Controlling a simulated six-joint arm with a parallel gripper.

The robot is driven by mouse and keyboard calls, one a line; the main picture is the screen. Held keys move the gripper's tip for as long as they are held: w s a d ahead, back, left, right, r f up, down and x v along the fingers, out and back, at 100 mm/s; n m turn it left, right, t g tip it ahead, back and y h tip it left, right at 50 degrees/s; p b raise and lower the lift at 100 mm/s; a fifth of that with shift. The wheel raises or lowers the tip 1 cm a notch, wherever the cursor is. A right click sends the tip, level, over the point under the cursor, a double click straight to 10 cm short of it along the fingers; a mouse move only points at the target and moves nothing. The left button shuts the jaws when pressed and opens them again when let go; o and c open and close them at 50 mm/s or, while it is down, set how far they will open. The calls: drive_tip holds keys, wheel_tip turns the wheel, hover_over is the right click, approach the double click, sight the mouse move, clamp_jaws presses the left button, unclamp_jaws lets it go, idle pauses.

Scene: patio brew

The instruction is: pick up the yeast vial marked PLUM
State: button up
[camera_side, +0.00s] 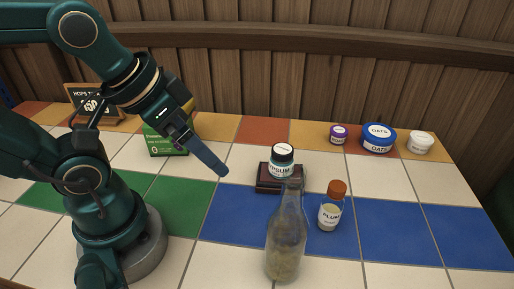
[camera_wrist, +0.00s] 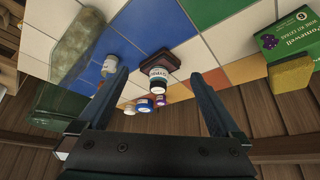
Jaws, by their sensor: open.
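The PLUM vial (camera_side: 330,212) is a small clear vial with an orange cap and a white label. It stands upright on the blue tiles, to the right of the glass bottle. In the wrist view a small pale vial (camera_wrist: 109,66), likely the same one, shows beside the left finger, partly hidden by it. My gripper (camera_side: 218,169) is in the air above the tiles, left of and apart from the vial. In the wrist view its two fingers are spread wide with nothing held between them.
A tall glass bottle (camera_side: 285,245) stands in front left of the vial. A jar ending in "PSUM" (camera_side: 281,161) sits on a dark base (camera_side: 265,184). Purple (camera_side: 339,134), blue OATS (camera_side: 378,138) and white (camera_side: 420,142) tubs stand behind. Tiles right of the vial are clear.

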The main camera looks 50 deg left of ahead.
idle(0.4)
drive_tip(key=c, duration=0.4)
drive_tip(key=shift+c, duration=0.2)
